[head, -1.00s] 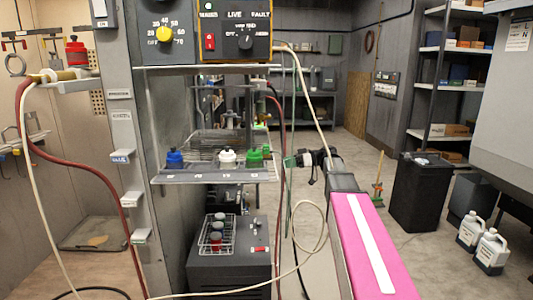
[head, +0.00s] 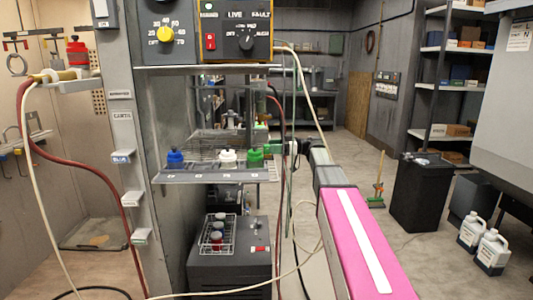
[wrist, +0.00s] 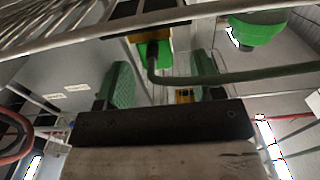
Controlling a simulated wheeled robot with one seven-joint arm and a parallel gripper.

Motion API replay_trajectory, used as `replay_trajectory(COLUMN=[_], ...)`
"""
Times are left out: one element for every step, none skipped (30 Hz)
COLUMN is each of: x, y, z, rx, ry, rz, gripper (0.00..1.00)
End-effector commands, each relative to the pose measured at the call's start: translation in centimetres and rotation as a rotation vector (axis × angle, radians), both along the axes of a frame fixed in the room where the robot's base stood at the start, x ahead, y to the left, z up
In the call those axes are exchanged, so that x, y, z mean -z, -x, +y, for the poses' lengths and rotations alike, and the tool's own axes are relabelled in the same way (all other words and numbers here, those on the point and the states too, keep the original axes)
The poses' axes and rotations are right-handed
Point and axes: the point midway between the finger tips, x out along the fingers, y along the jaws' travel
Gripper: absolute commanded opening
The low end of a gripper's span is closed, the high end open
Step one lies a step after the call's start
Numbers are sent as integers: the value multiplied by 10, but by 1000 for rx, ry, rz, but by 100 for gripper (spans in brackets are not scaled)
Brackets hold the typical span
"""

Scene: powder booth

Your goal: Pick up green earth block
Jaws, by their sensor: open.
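In the wrist view a small bright green block (wrist: 152,54), which I take for the green earth block, sits beyond my gripper (wrist: 160,75). A dark green cable curves from it to the right. My gripper's two green-padded fingers are apart, with a gap between them, and nothing is held. The block shows in line with the gap, past the fingertips, and does not appear to be touched. In the head view my gripper (head: 287,148) is small, at the right end of the shelf. I cannot clearly make out the block there.
A shelf (head: 215,177) carries blue-, white- and green-capped pots; the green-capped pot (head: 255,154) is nearest my gripper. Hoses and a pale cable hang close by. A control panel (head: 205,35) is above and a dark cabinet (head: 230,272) below.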

Motion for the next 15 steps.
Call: replay_trajectory(x=[0,0,0,0,0,0,0,0,0,0,0,0,0,0,0], y=[-1,-2,-1,-1,-1,-1,-1,-1,-1,-1,-1,-1,-1,-1,-1], z=[8,13,19,23,26,29,31,32,32,32,32,32,32,32,32], rx=[-2,-2,-2,-2,-1,-1,-1,-1,0,0,0,0,0,0,0], ry=[0,0,0,0,0,0,0,0,0,0,0,0,0,0,0], rz=[0,0,0,0,0,0,0,0,0,0,0,0,0,0,0], gripper=[62,62,62,62,62,62,62,62,62,62,62,62,62,58,45])
